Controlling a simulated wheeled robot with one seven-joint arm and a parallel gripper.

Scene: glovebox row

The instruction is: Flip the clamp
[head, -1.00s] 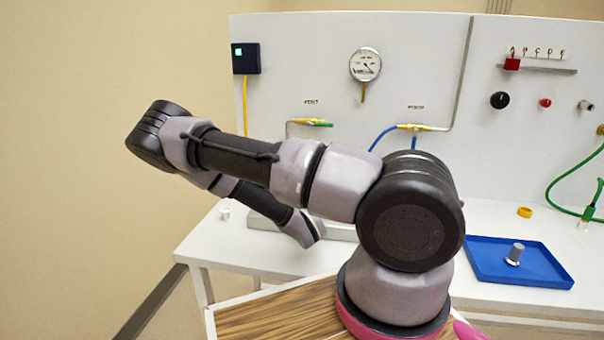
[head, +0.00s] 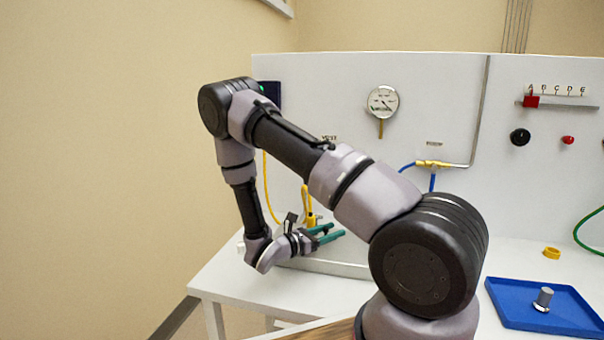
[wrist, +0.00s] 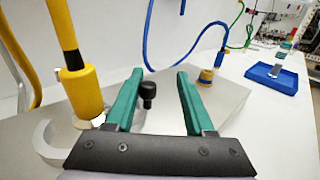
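My gripper (wrist: 162,73) shows in the wrist view with its two green fingers apart and nothing held between them. A black knob (wrist: 147,92) on a short stem appears between the fingers, nearer the left one. It may be part of the clamp; no whole clamp can be clearly made out. A yellow cylinder (wrist: 78,92) with a black upper part stands left of the fingers. In the head view my gripper (head: 336,231) is low over the bench's left end, in front of a small yellow fitting (head: 311,219). My arm partly covers this area.
A grey plate (wrist: 165,118) lies under the fingers, with a curved grey piece (wrist: 48,145) at left. A blue hose (wrist: 150,45) runs to a fitting (wrist: 207,77) at right. A blue tray (head: 515,305) holds a grey cylinder (head: 543,298).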

